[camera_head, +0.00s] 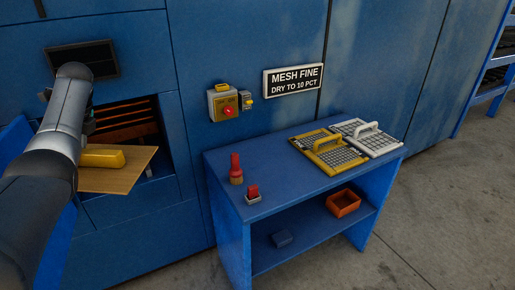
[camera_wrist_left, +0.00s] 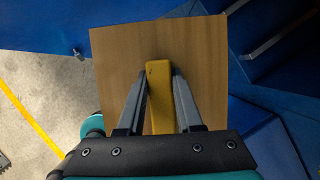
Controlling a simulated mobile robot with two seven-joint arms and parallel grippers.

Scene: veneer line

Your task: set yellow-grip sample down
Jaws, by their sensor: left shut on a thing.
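The yellow-grip sample is a square, light wooden veneer sheet (camera_head: 127,176) with a yellow block grip (camera_head: 103,158) on top. It is in front of the open slot of the blue machine, left of the bench. In the left wrist view the sheet (camera_wrist_left: 115,55) spreads out beyond my fingers. My left gripper (camera_wrist_left: 164,82) is shut on the yellow grip (camera_wrist_left: 160,112), one finger on each side. In the head view my arm hides these fingers and part of the sheet. My right gripper is in neither view.
A blue bench (camera_head: 270,176) holds a yellow mesh frame (camera_head: 311,140) and a white mesh frame (camera_head: 386,143) at its right, a red-handled tool (camera_head: 236,168) and a small red-topped item (camera_head: 253,192) at its left. Its middle top is bare. A "MESH FINE" sign (camera_head: 293,80) hangs above.

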